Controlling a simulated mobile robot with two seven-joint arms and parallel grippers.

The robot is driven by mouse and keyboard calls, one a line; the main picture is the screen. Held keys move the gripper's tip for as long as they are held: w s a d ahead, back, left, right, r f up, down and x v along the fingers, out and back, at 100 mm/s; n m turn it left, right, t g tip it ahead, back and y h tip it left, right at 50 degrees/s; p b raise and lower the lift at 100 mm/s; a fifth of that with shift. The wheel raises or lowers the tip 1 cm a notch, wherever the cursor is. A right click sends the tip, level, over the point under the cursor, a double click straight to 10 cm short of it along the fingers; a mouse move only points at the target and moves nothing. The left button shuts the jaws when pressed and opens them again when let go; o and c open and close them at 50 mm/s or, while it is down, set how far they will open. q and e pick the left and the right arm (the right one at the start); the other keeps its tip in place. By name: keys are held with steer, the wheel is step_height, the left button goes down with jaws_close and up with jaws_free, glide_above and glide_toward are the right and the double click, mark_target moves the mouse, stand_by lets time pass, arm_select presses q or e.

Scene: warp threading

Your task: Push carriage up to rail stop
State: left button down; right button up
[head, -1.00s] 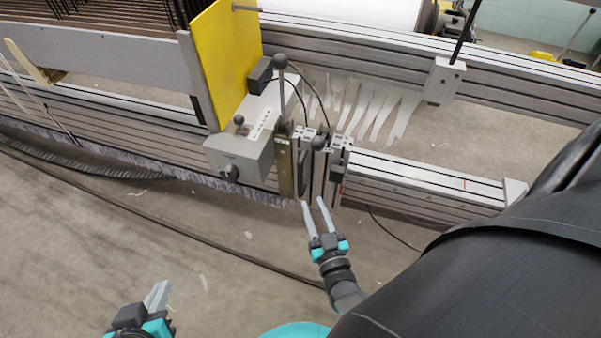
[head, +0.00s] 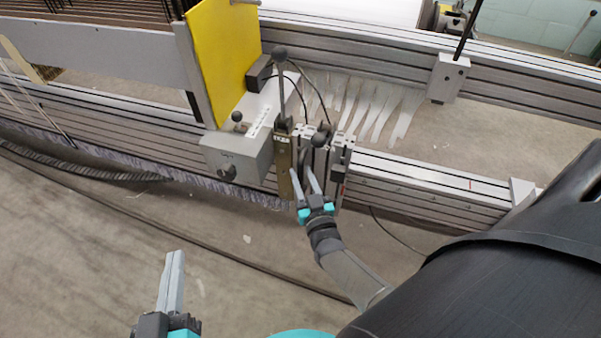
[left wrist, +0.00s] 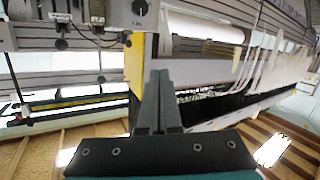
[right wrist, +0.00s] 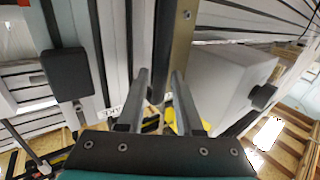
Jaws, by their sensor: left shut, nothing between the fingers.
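The carriage is a grey box (head: 237,156) with a yellow plate (head: 225,58), a brass-coloured plate (head: 284,165) and upright levers with dark knobs, set across the front rail. My right gripper (head: 301,171) is open at the carriage's front, by the brass plate and a dark upright handle. In the right wrist view its two fingers (right wrist: 160,88) stand apart, with the dark bar seen between or behind them; contact cannot be told. A pale block (head: 521,192), likely the rail stop, sits on the front rail at right. My left gripper (head: 172,268) is shut and empty above the floor.
The front rail (head: 430,175) between carriage and pale block looks clear. A grey block with a black rod (head: 447,78) sits on the back rail. White strips (head: 375,108) hang between the rails. A dark cable (head: 220,248) lies on the floor.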

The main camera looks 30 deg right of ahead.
arm_select(q)
steer(key=shift+s+d+r+t, duration=0.25)
steer(key=shift+s+r+t, duration=0.15)
steer(key=shift+t, duration=0.2)
arm_select(e)
steer(key=shift+x, duration=0.9)
arm_select(q)
steer(key=shift+w, duration=0.1)
arm_select(e)
jaws_close()
stand_by(0.3)
